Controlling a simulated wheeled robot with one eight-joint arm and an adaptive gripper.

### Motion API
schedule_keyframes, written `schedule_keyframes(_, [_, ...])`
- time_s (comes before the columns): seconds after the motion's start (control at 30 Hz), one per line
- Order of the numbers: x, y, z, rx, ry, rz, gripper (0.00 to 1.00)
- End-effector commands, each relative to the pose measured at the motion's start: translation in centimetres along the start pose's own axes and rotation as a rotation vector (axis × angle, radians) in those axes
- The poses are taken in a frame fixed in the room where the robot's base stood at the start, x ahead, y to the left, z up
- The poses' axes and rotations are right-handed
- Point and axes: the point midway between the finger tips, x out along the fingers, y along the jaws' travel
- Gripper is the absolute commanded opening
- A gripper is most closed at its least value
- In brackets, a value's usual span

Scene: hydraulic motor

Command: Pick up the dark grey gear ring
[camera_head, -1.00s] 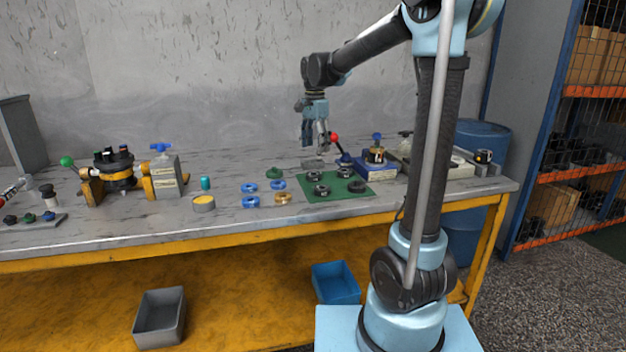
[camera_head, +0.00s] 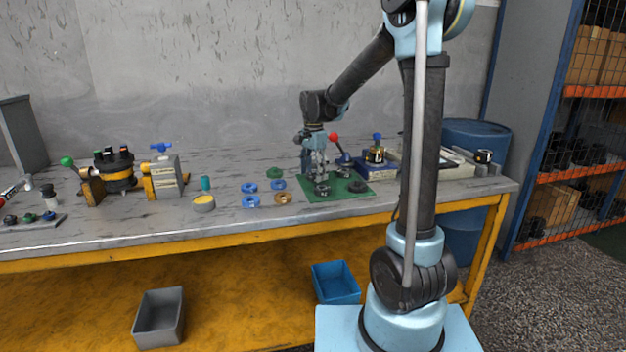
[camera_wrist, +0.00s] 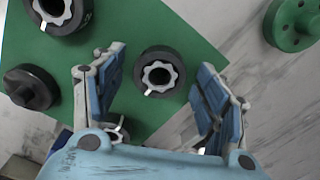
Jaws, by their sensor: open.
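My gripper (camera_head: 318,176) is over the green mat (camera_head: 340,193) on the bench. In the wrist view, my gripper (camera_wrist: 160,65) is open, its blue-padded fingers apart. A dark grey ring with a pale toothed centre (camera_wrist: 144,60) lies flat on the mat between the fingers in that view, not held. A second such ring (camera_wrist: 80,18) lies at the upper left, cut by the frame edge. Another pale-toothed piece (camera_wrist: 116,131) is mostly hidden behind the left finger. I cannot tell the remaining height above the ring.
A green flange (camera_wrist: 295,22) lies beside the mat. Blue rings (camera_head: 250,202) and a copper-coloured ring (camera_head: 283,198) lie left of it. A blue box (camera_head: 378,171) with parts stands behind right, near a red-knobbed lever (camera_head: 334,137). A pump assembly (camera_head: 118,175) stands farther left.

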Motion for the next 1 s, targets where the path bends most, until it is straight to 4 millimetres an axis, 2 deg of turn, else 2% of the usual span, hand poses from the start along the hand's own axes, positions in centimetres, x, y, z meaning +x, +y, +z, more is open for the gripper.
schedule_keyframes(0.23, [0.1,0.0,0.0,0.000,0.000,0.000,0.64])
schedule_keyframes(0.4, [0.1,0.0,0.0,0.000,0.000,0.000,0.26])
schedule_keyframes(0.47, [0.1,0.0,0.0,0.000,0.000,0.000,0.12])
schedule_keyframes(0.5, [0.1,0.0,0.0,0.000,0.000,0.000,0.08])
schedule_keyframes(0.8, [-0.2,0.0,0.0,0.000,0.000,0.000,0.08])
schedule_keyframes(1.0, [-2.5,0.0,0.0,0.000,0.000,0.000,0.08])
